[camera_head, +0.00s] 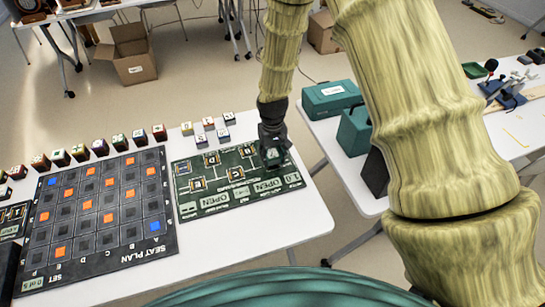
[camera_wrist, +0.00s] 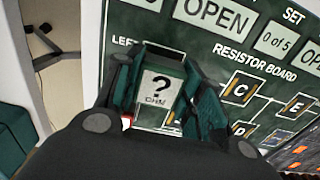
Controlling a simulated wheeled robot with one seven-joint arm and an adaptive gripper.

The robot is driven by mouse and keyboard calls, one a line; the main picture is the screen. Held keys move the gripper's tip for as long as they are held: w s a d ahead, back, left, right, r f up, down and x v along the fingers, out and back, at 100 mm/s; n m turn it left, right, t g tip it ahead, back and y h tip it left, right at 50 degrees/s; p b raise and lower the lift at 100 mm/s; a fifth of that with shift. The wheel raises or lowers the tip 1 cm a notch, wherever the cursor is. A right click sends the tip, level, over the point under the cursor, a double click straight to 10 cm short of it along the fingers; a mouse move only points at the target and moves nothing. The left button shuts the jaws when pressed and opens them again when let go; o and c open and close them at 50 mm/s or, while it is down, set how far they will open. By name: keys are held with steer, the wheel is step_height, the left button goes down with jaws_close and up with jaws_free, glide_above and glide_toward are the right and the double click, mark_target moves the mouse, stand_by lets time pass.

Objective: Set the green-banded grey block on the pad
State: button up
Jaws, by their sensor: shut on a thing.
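My gripper (camera_head: 273,147) is over the right part of the green resistor board (camera_head: 247,197). In the wrist view my gripper (camera_wrist: 162,85) is shut on a block (camera_wrist: 160,88) with a pale face marked "? OHM" and dark green edging. The block (camera_head: 273,157) also shows small under my gripper in the head view; its sides are mostly hidden. I cannot tell whether it touches the board. The board has several square pads with lettered frames, including C (camera_wrist: 240,88) and E (camera_wrist: 297,106). I cannot tell which pad the task means.
A black seat plan board (camera_head: 108,245) with orange and blue squares lies left on the white table (camera_head: 312,222). Several small coloured blocks (camera_head: 119,142) stand behind the boards. Teal boxes (camera_head: 331,97) stand on another table at right. The table's right edge is close to my gripper.

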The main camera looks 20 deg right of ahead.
mark_target(273, 154)
steer(key=shift+f, duration=0.75)
steer(key=shift+f, duration=0.2)
steer(key=o, duration=1.1)
steer(key=shift+r+b, duration=1.1)
steer(key=shift+r, duration=5.1)
